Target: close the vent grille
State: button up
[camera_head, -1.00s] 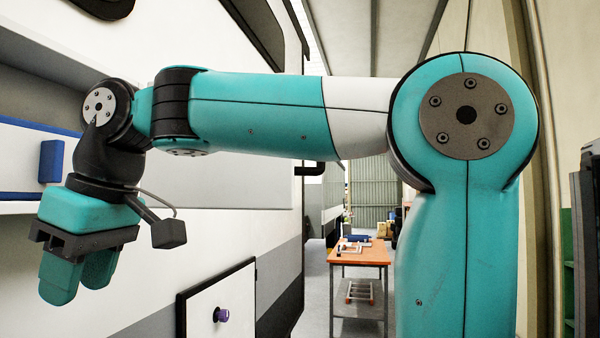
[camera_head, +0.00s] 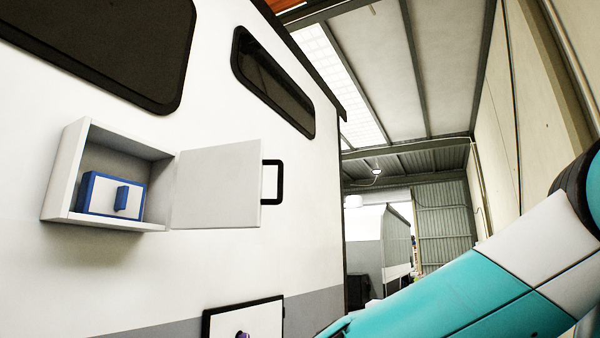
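Nothing with slats that I can surely call the vent grille shows. A white box-shaped recess (camera_head: 66,172) on the caravan wall stands open, with its white door (camera_head: 216,187) swung out to the right. The door has a black handle (camera_head: 272,181) at its free edge. Inside the recess is a small blue-framed white panel (camera_head: 101,195) with a blue handle (camera_head: 121,198). Lower down, a black-framed white panel (camera_head: 262,320) with a purple knob (camera_head: 243,335) is cut off by the bottom edge. My gripper is out of view; only my arm shows at lower right.
The white caravan wall (camera_head: 60,275) fills the left, with dark windows (camera_head: 272,82) above. Another pale vehicle (camera_head: 385,245) stands farther back in the hall. A pale wall (camera_head: 525,110) runs along the right. The space in front of the open door looks clear.

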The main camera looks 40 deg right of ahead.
aim_at(219, 186)
jog(key=u, duration=0.1)
jog(key=k, duration=0.4)
jog(key=z, duration=0.8)
jog(key=i, duration=1.3)
jog(key=u, duration=0.3)
